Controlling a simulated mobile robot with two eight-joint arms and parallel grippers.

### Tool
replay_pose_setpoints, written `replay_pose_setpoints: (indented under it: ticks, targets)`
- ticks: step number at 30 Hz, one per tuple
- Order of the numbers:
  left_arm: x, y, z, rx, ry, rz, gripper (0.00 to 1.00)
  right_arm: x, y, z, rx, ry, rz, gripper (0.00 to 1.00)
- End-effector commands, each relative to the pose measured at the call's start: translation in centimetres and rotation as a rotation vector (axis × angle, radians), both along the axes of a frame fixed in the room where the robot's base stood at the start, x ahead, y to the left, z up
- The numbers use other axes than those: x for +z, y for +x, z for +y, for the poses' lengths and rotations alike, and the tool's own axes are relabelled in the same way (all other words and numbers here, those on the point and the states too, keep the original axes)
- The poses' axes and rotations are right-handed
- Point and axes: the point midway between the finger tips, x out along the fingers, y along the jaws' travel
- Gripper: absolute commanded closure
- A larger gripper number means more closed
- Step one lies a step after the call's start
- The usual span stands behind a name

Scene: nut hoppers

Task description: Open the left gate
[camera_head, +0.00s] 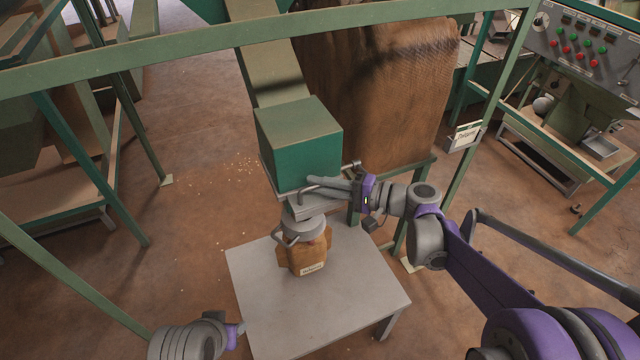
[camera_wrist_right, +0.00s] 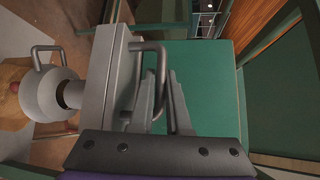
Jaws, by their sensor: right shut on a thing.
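The gate is a grey metal slide (camera_head: 300,212) with a bar handle (camera_wrist_right: 150,47), under the green hopper box (camera_head: 300,150). The slide also shows left of centre in the wrist view (camera_wrist_right: 100,100). My right gripper (camera_head: 318,185) comes in from the right and is shut on the handle, also seen in the wrist view (camera_wrist_right: 163,85). A grey round spout (camera_head: 308,226) sits below the gate. Under it a brown sack (camera_head: 308,258) with a white label stands on the grey table. My left gripper (camera_head: 236,334) is at the bottom left, apart from everything; its fingers are unclear.
The grey table (camera_head: 360,275) has bare room around the sack. A green frame beam (camera_head: 190,45) crosses above. A large brown sack (camera_head: 370,90) hangs behind the hopper. A control panel (camera_head: 580,45) with coloured buttons is at the upper right. Small pale bits lie on the floor.

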Motion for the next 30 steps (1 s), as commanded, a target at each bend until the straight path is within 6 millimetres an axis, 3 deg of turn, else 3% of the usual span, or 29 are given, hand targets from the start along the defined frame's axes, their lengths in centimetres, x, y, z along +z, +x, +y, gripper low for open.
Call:
replay_pose_setpoints:
  ticks: [25,30]
  targets:
    - [0.0,0.0,0.0,0.000,0.000,0.000,0.55,0.0,-0.1,0.0,0.000,0.000,0.000,1.00]
    - [-0.1,0.0,0.0,0.000,0.000,0.000,0.55,0.0,-2.4,-1.1,-0.002,0.000,0.000,1.00]
